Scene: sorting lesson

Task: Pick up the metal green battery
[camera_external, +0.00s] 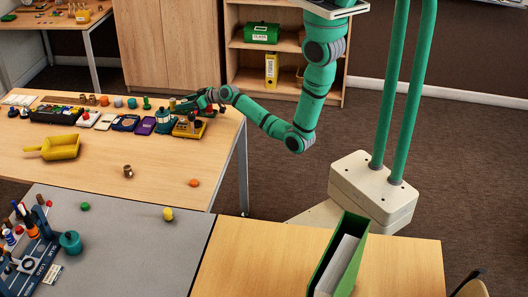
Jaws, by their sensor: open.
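My gripper (192,102) is at the far right end of the wooden table (100,160), low over a cluster of small objects. Its jaws are open, though they are small and dark in this view. A small green upright object (146,103) stands left of the gripper, and a small olive-green piece (172,103) is close to its fingertips. I cannot tell which of these, if either, is the metal green battery. A yellow device (188,128) sits just below the gripper, and some items there are partly hidden by it.
A yellow scoop (60,147) and a brown metal cup (128,171) lie nearer. The table's front middle is mostly clear. A green binder (335,262) stands on the near desk.

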